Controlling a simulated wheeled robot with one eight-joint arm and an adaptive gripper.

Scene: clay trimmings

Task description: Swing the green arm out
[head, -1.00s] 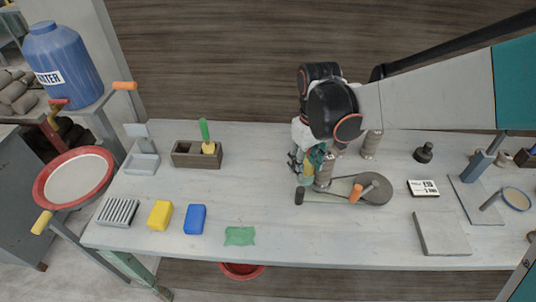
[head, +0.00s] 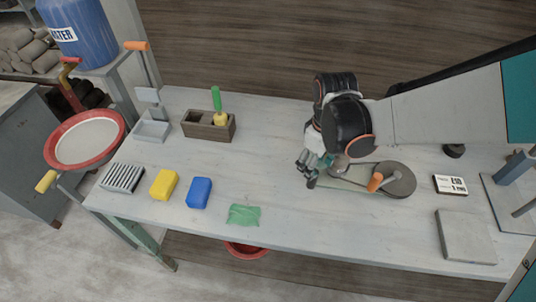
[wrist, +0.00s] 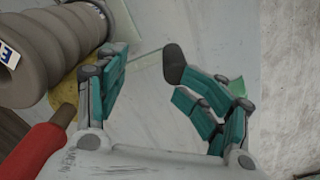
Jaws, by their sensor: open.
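Nothing is gripped.
A ribbed brown cylinder (wrist: 60,55) and a red handle (wrist: 40,148) crowd the gripper's left in the wrist view. A green cloth (head: 244,215), blue block (head: 199,192) and yellow block (head: 164,184) lie left. A grey slab (head: 466,237) lies right.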

